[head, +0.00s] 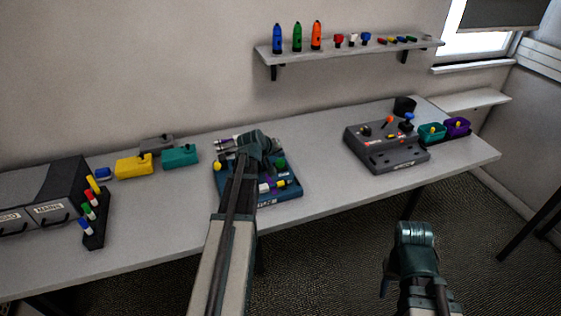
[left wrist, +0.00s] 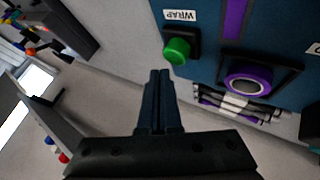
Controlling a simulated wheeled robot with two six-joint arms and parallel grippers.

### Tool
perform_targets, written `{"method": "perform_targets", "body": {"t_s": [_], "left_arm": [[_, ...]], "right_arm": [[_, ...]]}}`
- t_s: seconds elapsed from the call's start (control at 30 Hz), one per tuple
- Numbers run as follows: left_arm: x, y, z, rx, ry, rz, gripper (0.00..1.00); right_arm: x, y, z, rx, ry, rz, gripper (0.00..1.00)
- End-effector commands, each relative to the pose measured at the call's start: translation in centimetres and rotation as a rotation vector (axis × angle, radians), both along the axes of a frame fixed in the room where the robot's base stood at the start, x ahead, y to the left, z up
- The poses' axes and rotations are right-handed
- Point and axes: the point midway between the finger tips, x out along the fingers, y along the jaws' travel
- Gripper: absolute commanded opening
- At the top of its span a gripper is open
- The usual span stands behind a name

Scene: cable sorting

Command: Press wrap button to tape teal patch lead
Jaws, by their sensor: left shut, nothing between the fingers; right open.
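The blue taping station (head: 293,192) stands mid-table, partly hidden behind my left arm. Its green button (head: 281,163) also shows in the left wrist view as the green button (left wrist: 177,51) beside a WRAP label (left wrist: 180,15). My left gripper (left wrist: 160,74) is shut and empty. In that view its tips lie just below and left of the button, with a small gap in the picture. In the head view the left gripper (head: 274,148) is over the station. My right gripper (head: 386,282) is open and empty, in front of the table. I cannot make out a teal lead.
A purple ring (left wrist: 248,86) and a bundle of leads with a white band (left wrist: 238,103) lie near the button. A grey console (head: 385,158) stands to the right, with teal (head: 432,134) and purple bins (head: 457,127) beyond. Yellow (head: 134,167) and teal boxes (head: 180,157) stand left.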

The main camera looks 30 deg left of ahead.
Motion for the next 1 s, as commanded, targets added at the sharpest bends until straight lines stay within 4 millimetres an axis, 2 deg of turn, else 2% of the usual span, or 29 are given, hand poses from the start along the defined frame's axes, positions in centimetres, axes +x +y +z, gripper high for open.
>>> {"method": "perform_targets", "body": {"t_s": [1.0], "left_arm": [[-0.01, -0.01, -0.89, 0.000, 0.000, 0.000, 0.00]], "right_arm": [[0.00, 0.00, -0.89, 0.000, 0.000, 0.000, 0.50]]}}
